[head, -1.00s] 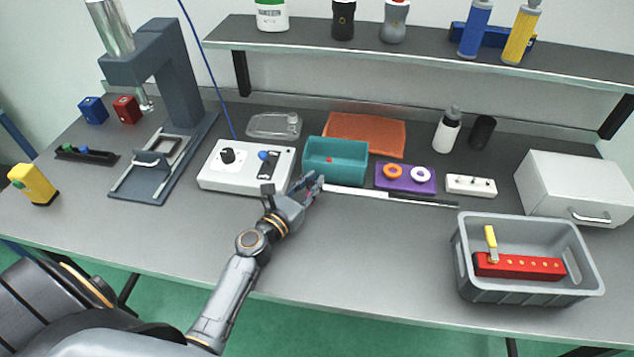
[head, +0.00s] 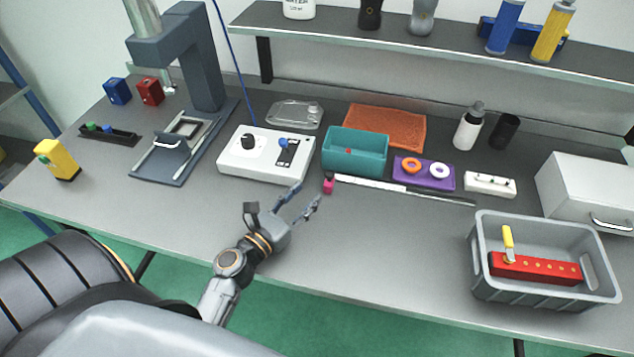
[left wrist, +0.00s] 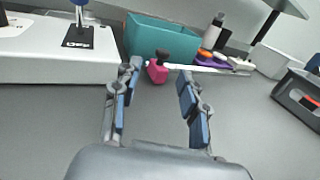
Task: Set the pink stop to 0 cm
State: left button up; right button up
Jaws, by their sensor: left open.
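The pink stop (head: 328,185) sits at the left end of a long thin rail (head: 372,185) lying on the bench, just in front of the teal bin. In the left wrist view the pink stop (left wrist: 157,70) has a dark knob on top, and the pale rail (left wrist: 205,69) runs off to the right behind it. My left gripper (head: 309,199) is open and empty, in front of and left of the stop, apart from it. In the left wrist view the stop shows beyond and between the open fingers (left wrist: 158,90), nearer the left one. Scale marks are too small to read. My right gripper is not in view.
A white control box (head: 264,166) stands left of the stop, and the teal bin (head: 384,160) is right behind it. A purple tray (head: 447,184) with two rings is near the rail. A grey crate (head: 482,285) is at right. The front bench is clear.

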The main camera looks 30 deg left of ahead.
pick_arm(q)
jog(key=shift+s+a, duration=0.15)
jog(key=shift+s, duration=1.2)
